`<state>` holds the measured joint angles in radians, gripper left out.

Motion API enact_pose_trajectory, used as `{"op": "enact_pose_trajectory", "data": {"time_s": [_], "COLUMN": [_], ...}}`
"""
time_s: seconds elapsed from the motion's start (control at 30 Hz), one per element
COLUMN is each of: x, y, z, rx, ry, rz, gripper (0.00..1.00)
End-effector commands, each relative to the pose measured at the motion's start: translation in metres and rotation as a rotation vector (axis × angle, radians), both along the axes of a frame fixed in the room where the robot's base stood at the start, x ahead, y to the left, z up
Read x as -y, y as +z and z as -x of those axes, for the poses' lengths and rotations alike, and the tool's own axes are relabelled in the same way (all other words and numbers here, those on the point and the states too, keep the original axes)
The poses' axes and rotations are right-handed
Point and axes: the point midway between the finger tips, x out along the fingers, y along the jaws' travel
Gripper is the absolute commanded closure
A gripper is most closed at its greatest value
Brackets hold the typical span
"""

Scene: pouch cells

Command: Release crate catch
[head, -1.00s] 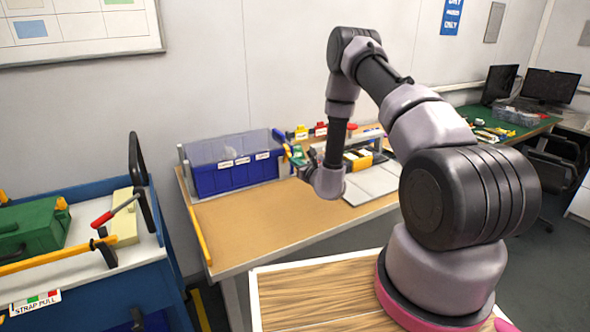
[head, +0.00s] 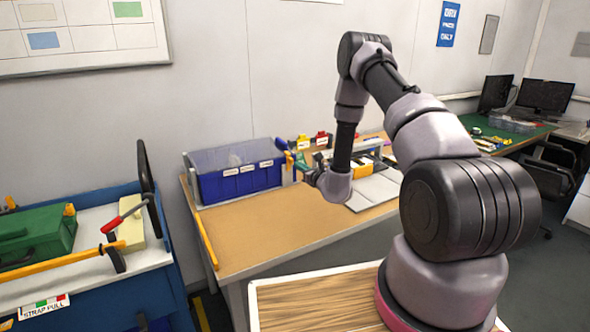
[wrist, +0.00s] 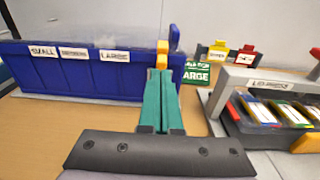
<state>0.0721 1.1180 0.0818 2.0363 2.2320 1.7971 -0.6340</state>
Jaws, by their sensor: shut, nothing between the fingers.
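A blue crate (head: 240,182) with a clear lid stands on the bench. In the wrist view the crate (wrist: 70,82) shows labels along its front, including SMALL and LARGE. An orange piece (wrist: 162,53), which looks like the catch, stands upright at its right end, beside a blue rounded tab (wrist: 174,36). My gripper (wrist: 163,73) has its teal fingers together and empty. Their tips point at the orange piece and overlap its lower part; I cannot tell whether they touch it. In the head view my gripper (head: 297,164) is at the crate's right end, small and partly hidden.
A grey rack (wrist: 264,82) with pouch-like packs stands close on the right. Yellow and red tagged items (wrist: 218,50) stand behind. The bench top (head: 255,228) is clear in front of the crate. A blue cart (head: 100,295) with a green case (head: 40,238) is at left.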

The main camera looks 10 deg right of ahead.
Motion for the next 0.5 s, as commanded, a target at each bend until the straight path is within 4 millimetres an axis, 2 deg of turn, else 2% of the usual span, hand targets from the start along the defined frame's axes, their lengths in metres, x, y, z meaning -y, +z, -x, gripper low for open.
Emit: {"op": "enact_pose_trajectory", "data": {"time_s": [0.07, 0.5], "x": [0.01, 0.024], "y": [-0.001, 0.044], "z": [0.0, 0.054], "rx": [-0.001, -0.001], "ry": [-0.002, 0.001], "rz": [0.0, 0.0], "gripper": [1.0, 1.0]}}
